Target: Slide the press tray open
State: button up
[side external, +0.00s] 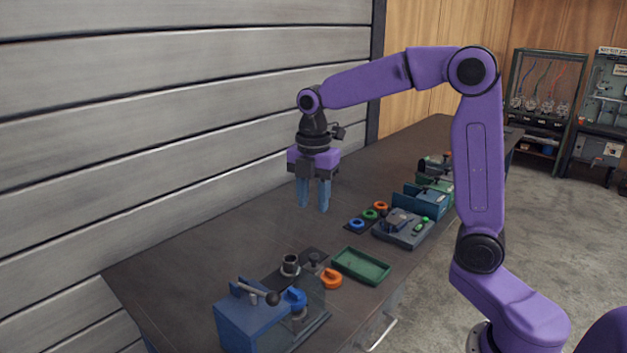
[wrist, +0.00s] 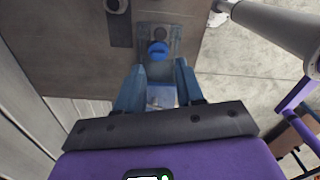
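The blue press (side external: 248,322) stands at the near end of the bench, with a lever ending in a black knob (side external: 272,298) on top. A round blue part (side external: 294,297) sits at its right side, above a dark base plate; it also seems to be the blue disc (wrist: 158,51) in the wrist view. I cannot make out the tray's own edge or handle. My gripper (side external: 313,207) hangs high above the bench, pointing down, with its blue fingers apart and empty. In the wrist view the open fingers (wrist: 160,66) frame part of the blue press body.
A green tray (side external: 360,267), an orange part (side external: 331,278) and a dark upright flange (side external: 290,264) are beside the press. Farther back are coloured rings (side external: 370,214), a grey fixture (side external: 403,228) and blue bins (side external: 420,200). The wall runs along the bench's left. Bench below my gripper is clear.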

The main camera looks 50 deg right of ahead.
jog(key=shift+r, duration=1.95)
jog(key=s, duration=1.6)
jog(key=shift+d, duration=0.25)
jog(key=s+a+f+m, duration=0.4)
jog(key=s+f+m, duration=0.4)
jog(key=s+f, duration=0.2)
jog(key=shift+s+a, duration=0.25)
jog(key=shift+s, duration=0.35)
